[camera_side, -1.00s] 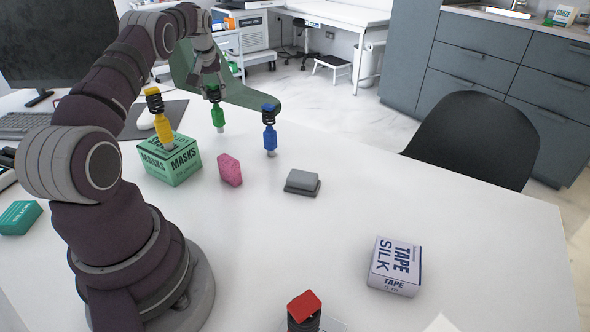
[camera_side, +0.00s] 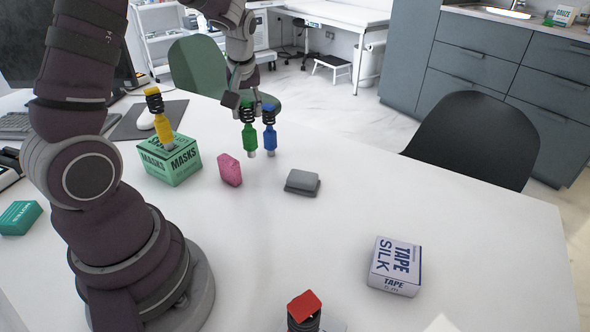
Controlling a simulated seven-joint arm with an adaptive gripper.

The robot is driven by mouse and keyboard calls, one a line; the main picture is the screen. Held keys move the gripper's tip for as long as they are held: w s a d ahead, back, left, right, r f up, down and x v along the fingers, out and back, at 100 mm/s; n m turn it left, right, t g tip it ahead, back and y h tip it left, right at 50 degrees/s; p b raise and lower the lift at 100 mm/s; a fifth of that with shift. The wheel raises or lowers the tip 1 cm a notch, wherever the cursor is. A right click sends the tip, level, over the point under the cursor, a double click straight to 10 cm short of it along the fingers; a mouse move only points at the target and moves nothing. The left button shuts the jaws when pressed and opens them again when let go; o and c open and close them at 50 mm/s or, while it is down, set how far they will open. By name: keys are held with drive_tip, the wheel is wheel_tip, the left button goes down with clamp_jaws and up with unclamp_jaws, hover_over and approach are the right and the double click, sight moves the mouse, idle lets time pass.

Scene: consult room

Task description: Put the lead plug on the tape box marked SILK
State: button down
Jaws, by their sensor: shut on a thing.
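My gripper (camera_side: 246,107) is shut on the green lead plug (camera_side: 250,136) and holds it upright, grey tip down. I cannot tell how far its tip is above the table. The blue lead plug (camera_side: 270,132) stands close to its right. The yellow lead plug (camera_side: 161,118) stands on the green MASKS box (camera_side: 172,167). A red-topped lead plug (camera_side: 304,307) is at the bottom edge, partly cut off. The white and blue tape box marked SILK (camera_side: 395,266) lies at the right front of the table, its top bare, well away from my gripper.
A pink block (camera_side: 230,170) and a grey block (camera_side: 302,183) lie on the white table (camera_side: 480,235) in front of the held plug. A green box (camera_side: 20,217) lies at far left. The table between the grey block and the tape box is clear.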

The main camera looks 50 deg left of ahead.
drive_tip(key=d+r+m+t+h, duration=0.2)
drive_tip(key=d+r+m+h, duration=0.15)
drive_tip(key=d+m, duration=0.95)
drive_tip(key=s+d+r+m+h, duration=0.1)
drive_tip(key=s+d+m+h, duration=0.1)
drive_tip(key=s+d+m, duration=0.4)
drive_tip(key=s+d+r+m+h, duration=0.1)
drive_tip(key=s+d+m+h, duration=0.15)
drive_tip(key=d, duration=0.55)
drive_tip(key=w+d+f, duration=0.2)
drive_tip(key=w+d, duration=0.2)
drive_tip(key=w, duration=0.2)
drive_tip(key=w+d+f, duration=0.2)
drive_tip(key=w+d, duration=0.2)
drive_tip(key=w, duration=0.3)
drive_tip(key=shift+d+f+g+y, duration=0.25)
drive_tip(key=shift+f+g+y, duration=0.05)
drive_tip(key=shift+f+g, duration=0.1)
drive_tip(key=shift+m, duration=0.25)
drive_tip(key=shift+f, duration=0.2)
drive_tip(key=c, duration=0.8)
unclamp_jaws()
